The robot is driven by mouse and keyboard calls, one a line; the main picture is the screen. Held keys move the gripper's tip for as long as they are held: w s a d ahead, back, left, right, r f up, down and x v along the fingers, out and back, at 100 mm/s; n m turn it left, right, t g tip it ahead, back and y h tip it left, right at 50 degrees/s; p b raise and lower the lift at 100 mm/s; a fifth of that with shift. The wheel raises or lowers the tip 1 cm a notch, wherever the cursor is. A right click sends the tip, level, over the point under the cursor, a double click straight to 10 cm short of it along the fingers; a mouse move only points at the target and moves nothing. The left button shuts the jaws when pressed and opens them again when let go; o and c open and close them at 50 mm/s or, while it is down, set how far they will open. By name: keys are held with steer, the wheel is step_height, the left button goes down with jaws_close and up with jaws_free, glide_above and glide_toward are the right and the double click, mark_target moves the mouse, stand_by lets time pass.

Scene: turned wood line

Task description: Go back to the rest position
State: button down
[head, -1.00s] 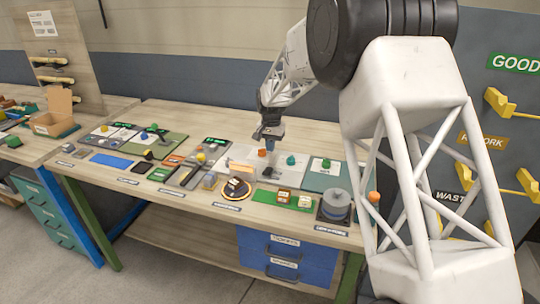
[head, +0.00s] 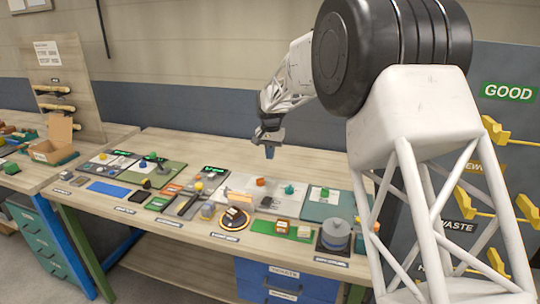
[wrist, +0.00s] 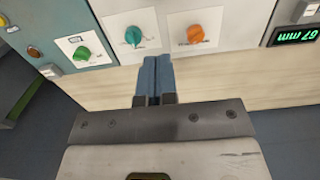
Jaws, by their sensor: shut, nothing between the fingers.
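My gripper (head: 269,152) is raised above the back part of the workbench (head: 190,145) in the head view. In the wrist view its blue fingertips (wrist: 153,80) are together, with nothing between them. Beyond the fingertips, the wrist view shows a teal knob (wrist: 134,36) and an orange knob (wrist: 196,33) on a white panel (wrist: 165,42). A green knob (wrist: 82,53) is on a teal panel to the left. The gripper is apart from all of these.
The bench holds several panels, a blue mat (head: 109,188), a grey round stack (head: 335,234) and a green strip (head: 265,227). A cardboard box (head: 54,144) stands on the left table. Yellow pegs (head: 497,130) stick out of the grey board at the right. The air around the gripper is clear.

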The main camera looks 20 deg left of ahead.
steer(key=s+d+r+t, duration=0.1)
steer(key=s+d+r, duration=0.5)
steer(key=d, duration=0.4)
steer(key=s+d+r, duration=0.3)
steer(key=s+d, duration=0.5)
steer(key=d, duration=0.2)
steer(key=s+d+r+t, duration=0.1)
steer(key=s+d+r, duration=0.5)
steer(key=d, duration=0.4)
steer(key=s+d+f, duration=0.2)
steer(key=s+d, duration=0.3)
steer(key=s, duration=0.6)
steer(key=s+d+f, duration=0.3)
steer(key=s+d, duration=0.2)
steer(key=s, duration=0.5)
steer(key=s+d+f+t, duration=0.1)
steer(key=s+d+f, duration=0.1)
steer(key=s+d, duration=0.4)
steer(key=s, duration=0.5)
steer(key=shift+s+f, duration=0.35)
steer(key=shift+d, duration=0.1)
